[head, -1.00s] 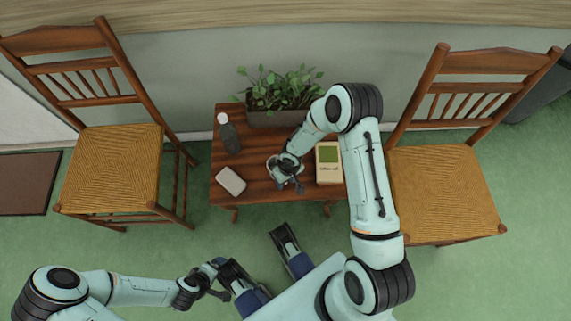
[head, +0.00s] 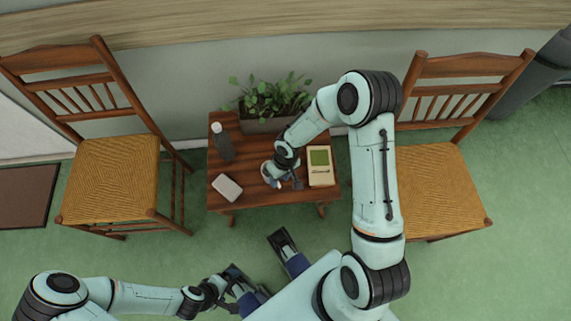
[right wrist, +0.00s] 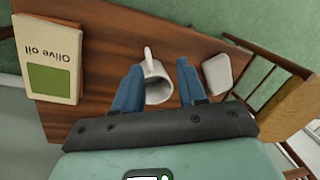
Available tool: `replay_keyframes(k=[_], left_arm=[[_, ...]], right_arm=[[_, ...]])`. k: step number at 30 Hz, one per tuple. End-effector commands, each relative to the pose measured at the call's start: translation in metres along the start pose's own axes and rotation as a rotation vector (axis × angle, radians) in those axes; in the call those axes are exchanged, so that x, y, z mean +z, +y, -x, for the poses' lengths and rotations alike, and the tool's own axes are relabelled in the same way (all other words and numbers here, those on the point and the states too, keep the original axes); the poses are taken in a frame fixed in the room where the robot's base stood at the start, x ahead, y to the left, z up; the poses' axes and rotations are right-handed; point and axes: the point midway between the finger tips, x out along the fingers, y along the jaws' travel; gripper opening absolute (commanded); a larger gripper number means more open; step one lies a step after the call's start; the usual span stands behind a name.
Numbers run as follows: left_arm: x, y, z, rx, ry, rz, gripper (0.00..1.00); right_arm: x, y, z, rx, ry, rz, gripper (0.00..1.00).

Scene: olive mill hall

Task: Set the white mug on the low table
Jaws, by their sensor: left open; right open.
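The white mug (right wrist: 154,78) is on the low table (right wrist: 110,100), its handle pointing away from my right gripper in the right wrist view. My right gripper (right wrist: 157,78) is open, with one blue finger on each side of the mug. In the head view the mug (head: 266,169) is partly hidden by my right gripper (head: 279,181), above the front middle of the low table (head: 245,196). My left gripper (head: 222,288) is open and empty, low in front of the table, well away from the mug.
Wooden chairs stand left (head: 115,175) and right (head: 440,185).

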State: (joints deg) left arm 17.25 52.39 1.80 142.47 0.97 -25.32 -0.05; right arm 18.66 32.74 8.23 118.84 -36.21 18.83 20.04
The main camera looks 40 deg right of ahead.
Motion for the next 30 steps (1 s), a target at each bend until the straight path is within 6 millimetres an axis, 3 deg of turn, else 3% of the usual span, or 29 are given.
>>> replay_keyframes(k=[3,6,9,12,15,24,30], left_arm=[[0.0,0.0,0.0,0.0,-0.001,0.0,0.94],[0.0,0.0,0.0,0.0,-0.001,0.0,0.94],[0.0,0.0,0.0,0.0,-0.001,0.0,0.94],[0.0,0.0,0.0,0.0,-0.001,0.0,0.94],[0.0,0.0,0.0,0.0,0.0,0.0,0.94],[0.0,0.0,0.001,0.0,0.0,0.0,0.94],[0.005,0.007,0.026,-0.001,-0.009,-0.001,0.94]], right_arm=[[0.052,-0.04,-0.045,-0.139,-0.04,-0.076,0.41],[0.097,-0.063,-0.074,-0.199,-0.048,-0.175,0.41],[0.135,-0.07,-0.091,-0.187,-0.047,-0.259,0.41],[0.16,-0.067,-0.098,-0.148,-0.045,-0.309,0.41],[0.17,-0.064,-0.101,-0.125,-0.042,-0.328,0.41],[0.169,-0.064,-0.099,-0.122,-0.037,-0.33,0.41],[0.172,-0.069,-0.073,-0.123,-0.047,-0.329,0.41]])
